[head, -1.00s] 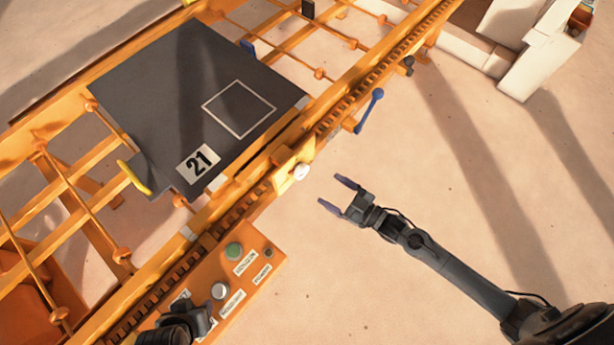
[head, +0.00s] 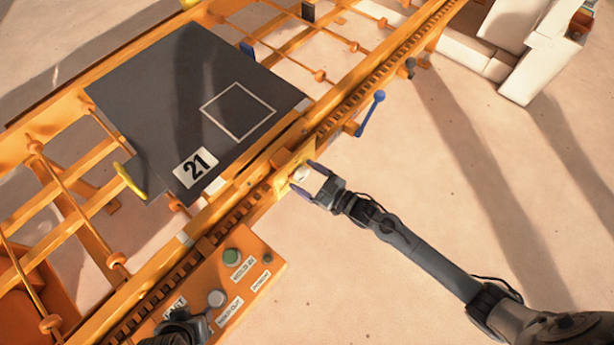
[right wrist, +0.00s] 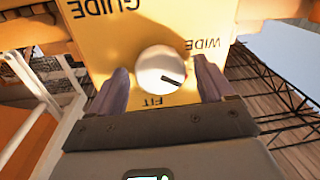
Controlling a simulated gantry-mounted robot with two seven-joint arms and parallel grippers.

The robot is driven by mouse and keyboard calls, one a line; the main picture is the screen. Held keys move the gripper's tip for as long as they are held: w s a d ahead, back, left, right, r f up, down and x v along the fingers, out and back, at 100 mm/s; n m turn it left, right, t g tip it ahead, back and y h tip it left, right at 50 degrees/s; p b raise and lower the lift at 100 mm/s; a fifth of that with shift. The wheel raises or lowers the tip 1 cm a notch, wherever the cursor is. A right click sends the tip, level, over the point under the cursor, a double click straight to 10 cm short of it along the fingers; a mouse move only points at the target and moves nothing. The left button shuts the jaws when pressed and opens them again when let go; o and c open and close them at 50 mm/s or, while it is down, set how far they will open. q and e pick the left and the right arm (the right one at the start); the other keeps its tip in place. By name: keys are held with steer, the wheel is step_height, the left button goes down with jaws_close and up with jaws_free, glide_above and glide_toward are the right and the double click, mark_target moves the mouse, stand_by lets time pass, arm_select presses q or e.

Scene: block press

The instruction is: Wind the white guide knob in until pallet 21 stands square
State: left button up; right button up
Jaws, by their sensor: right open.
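Pallet 21 (head: 150,100) is a dark plate with a white outlined square and a "21" label, lying on the orange roller frame. I cannot tell whether it stands exactly square. The white guide knob (right wrist: 160,70) is on a yellow plate marked GUIDE, WIDE and FIT. Its black mark points right and slightly down, between WIDE and FIT. In the head view the knob (head: 300,174) is partly hidden. My right gripper (head: 303,178) is open, its fingers either side of the knob with gaps showing in the right wrist view (right wrist: 160,82). My left gripper (head: 187,330) is partly visible at the bottom edge; its fingers are unclear.
An orange control panel (head: 265,285) with a green button (head: 232,256) and a pale button (head: 216,298) is below the knob. A blue-handled lever (head: 371,112) sticks out from the rail above right. White boxes (head: 540,60) stand upper right. The floor right of the rail is clear.

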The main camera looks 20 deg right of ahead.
arm_select(q)
steer(key=shift+a, duration=0.1)
arm_select(e)
steer(key=c, duration=1)
arm_select(q)
steer(key=shift+r+p, duration=0.7)
steer(key=shift+p, duration=0.05)
arm_select(e)
steer(key=shift+r+m, duration=0.2)
steer(key=shift+m, duration=0.6)
steer(key=shift+c, duration=0.2)
arm_select(q)
steer(key=shift+r+p, duration=0.3)
steer(key=shift+r, duration=0.05)
arm_select(e)
steer(key=shift+m, duration=0.5)
arm_select(q)
steer(key=shift+r, duration=0.1)
arm_select(e)
steer(key=shift+f+m, duration=0.2)
steer(key=shift+m, duration=0.2)
steer(key=o, duration=1)
steer(key=shift+o, duration=0.2)
